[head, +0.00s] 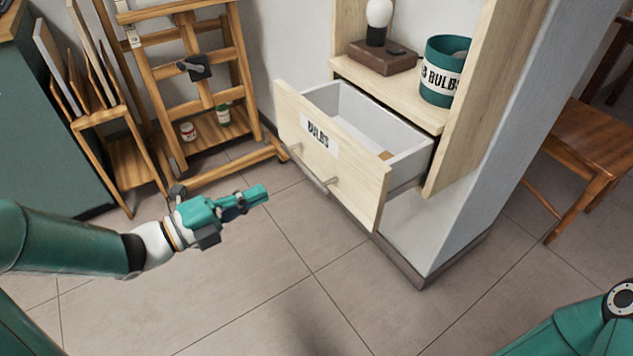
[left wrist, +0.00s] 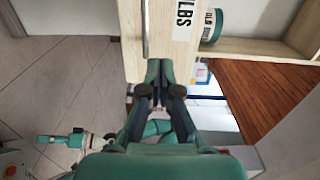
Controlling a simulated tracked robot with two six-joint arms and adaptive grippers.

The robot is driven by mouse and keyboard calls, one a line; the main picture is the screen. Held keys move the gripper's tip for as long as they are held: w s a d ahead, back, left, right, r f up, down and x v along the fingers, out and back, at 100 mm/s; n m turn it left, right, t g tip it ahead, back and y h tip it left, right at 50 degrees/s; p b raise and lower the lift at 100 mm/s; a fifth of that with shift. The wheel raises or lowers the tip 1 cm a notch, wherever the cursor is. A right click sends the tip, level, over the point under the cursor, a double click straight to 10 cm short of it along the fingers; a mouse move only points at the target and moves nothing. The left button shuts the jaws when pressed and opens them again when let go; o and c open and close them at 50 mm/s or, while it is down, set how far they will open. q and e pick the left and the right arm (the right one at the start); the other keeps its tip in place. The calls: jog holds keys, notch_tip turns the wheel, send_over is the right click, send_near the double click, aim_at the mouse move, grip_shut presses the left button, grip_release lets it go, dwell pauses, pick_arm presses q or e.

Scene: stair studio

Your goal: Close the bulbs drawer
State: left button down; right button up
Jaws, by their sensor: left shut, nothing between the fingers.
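The bulbs drawer (head: 350,180) is pulled out from the pale wooden cabinet in the head view. Its front carries a white BULBS label (head: 319,138) and a thin bar handle (head: 312,165). A small orange-brown item lies inside it. My left gripper (head: 262,194) is shut and empty, to the left of the drawer front and apart from it in the head view. In the left wrist view the shut fingers (left wrist: 164,75) point toward the drawer front (left wrist: 133,40), with the handle (left wrist: 145,30) ahead. My right gripper is not seen clearly; only my right arm shows at the lower right.
A green BULBS tin (head: 446,72) and a lamp on a wooden base (head: 383,57) stand on the shelf above the drawer. A wooden easel (head: 205,85) stands behind, left. A wooden chair (head: 580,150) is at right. The tiled floor before the drawer is clear.

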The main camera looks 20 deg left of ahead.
aim_at(330, 162)
pick_arm(q)
jog(key=b+x, duration=0.1)
jog(key=x, duration=1.2)
jog(key=shift+w+d+b, duration=0.25)
jog(key=shift+d+b, duration=0.05)
jog(key=shift+b, duration=0.05)
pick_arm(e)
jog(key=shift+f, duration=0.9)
